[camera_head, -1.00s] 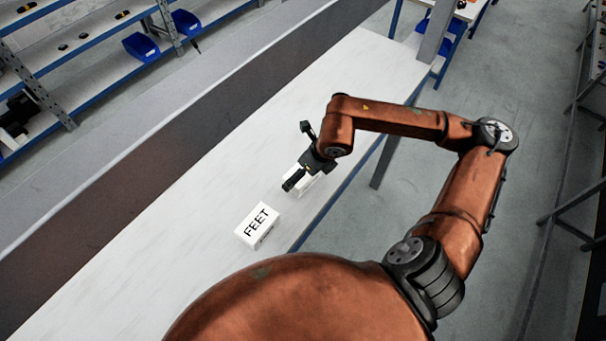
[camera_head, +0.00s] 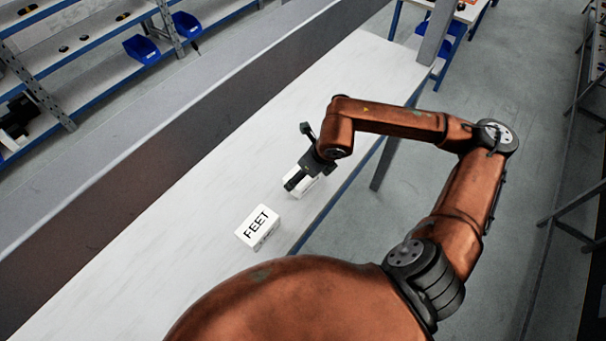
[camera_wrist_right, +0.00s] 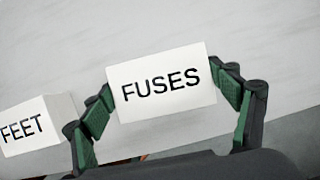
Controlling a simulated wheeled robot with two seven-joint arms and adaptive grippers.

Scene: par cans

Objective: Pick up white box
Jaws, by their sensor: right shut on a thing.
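A white box (camera_wrist_right: 162,84) marked FUSES sits between the two fingers of my right gripper (camera_wrist_right: 165,108), and the green pads press on its two sides. In the head view, my right gripper (camera_head: 298,166) is on the white table, with part of this box (camera_head: 305,183) showing under it; I cannot tell whether the box touches the table. A second white box (camera_head: 258,226), marked FEET, stands apart on the table, nearer to my body. It also shows at the left of the right wrist view (camera_wrist_right: 38,124). My left gripper is not in view.
The long white table (camera_head: 330,95) is otherwise clear. Its blue edge runs along the right side, with grey floor beyond. A shelf (camera_head: 85,75) with blue bins (camera_head: 141,47) stands at the upper left. A dark strip runs along the table's far side.

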